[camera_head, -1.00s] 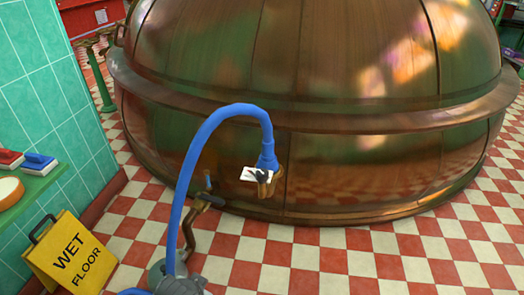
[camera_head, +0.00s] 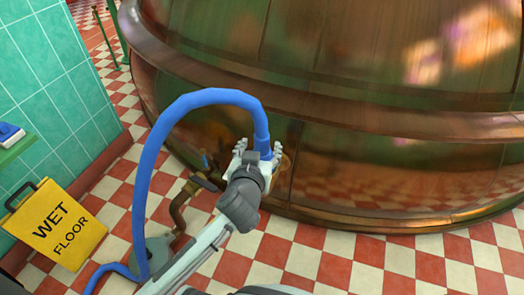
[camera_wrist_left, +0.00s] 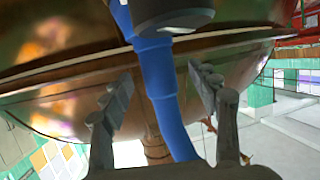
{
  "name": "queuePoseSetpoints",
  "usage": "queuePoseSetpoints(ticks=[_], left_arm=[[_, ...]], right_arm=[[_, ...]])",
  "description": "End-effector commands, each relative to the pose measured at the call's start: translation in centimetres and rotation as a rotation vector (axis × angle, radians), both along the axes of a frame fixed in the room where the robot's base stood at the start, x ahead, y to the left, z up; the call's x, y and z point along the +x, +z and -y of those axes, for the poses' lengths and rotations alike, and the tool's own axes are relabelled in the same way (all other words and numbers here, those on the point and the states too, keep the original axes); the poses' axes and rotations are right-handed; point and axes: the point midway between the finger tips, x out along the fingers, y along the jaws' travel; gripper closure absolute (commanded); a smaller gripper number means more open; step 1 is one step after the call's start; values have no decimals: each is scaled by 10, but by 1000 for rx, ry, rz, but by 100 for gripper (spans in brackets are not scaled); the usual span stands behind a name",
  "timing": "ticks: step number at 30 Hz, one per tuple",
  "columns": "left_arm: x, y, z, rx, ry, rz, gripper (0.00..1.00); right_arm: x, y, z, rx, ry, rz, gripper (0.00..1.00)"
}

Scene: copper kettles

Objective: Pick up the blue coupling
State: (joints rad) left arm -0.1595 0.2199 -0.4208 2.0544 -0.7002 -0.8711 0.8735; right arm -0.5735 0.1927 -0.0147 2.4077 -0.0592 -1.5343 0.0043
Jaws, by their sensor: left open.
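The blue coupling (camera_head: 262,138) is the thicker sleeve at the end of a blue hose (camera_head: 150,180) that arches up and over to the copper kettle's (camera_head: 350,170) side. My left gripper (camera_head: 259,155) is open at the coupling, with a finger on either side and its lower end hidden behind the hand. In the left wrist view, the coupling (camera_wrist_left: 158,72) passes between the spread fingers, with gaps on both sides. A dark round fitting (camera_wrist_left: 172,14) is at the top of that view. My right gripper is not in view.
A yellow wet-floor sign (camera_head: 60,228) stands at the left by the green tiled wall. A brown bent pipe (camera_head: 182,207) rises from the floor beside the hose. The red and white checkered floor (camera_head: 390,262) is open at the lower right.

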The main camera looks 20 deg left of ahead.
Motion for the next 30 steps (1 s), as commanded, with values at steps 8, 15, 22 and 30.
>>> queuePoseSetpoints(ticks=[8, 15, 22, 30], left_arm=[[28, -11, -3, 0, 0, -1, 40], [27, -11, -3, 0, 0, -2, 43], [27, -11, -3, 0, 1, -2, 72], [28, -10, -3, 0, 0, 2, 90]], right_arm=[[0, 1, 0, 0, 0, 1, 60], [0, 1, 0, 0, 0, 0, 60], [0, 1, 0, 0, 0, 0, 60], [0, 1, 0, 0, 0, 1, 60]])
